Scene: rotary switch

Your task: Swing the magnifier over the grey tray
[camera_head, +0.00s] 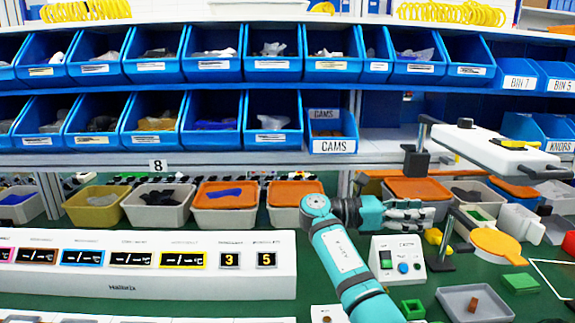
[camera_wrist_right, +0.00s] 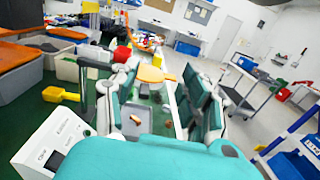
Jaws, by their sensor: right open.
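The magnifier appears to be the round orange-yellow head (camera_head: 495,244) on a dark arm and upright post, at the right of the bench. Its head also shows between my fingers in the wrist view (camera_wrist_right: 150,74). The grey tray (camera_head: 453,296) lies on the green bench top nearer to me, with a small brown piece in it. In the head view the magnifier head is behind the tray and slightly right of it. My right gripper (camera_head: 412,213) is open and empty, left of the magnifier post and above the bench. My left gripper is not in view.
A white control box (camera_head: 397,262) with coloured buttons stands below the right gripper. A white lamp-like unit (camera_head: 497,151) on a black post hangs behind. Green blocks (camera_head: 520,282) lie near the tray. Parts bins (camera_head: 226,208) line the back.

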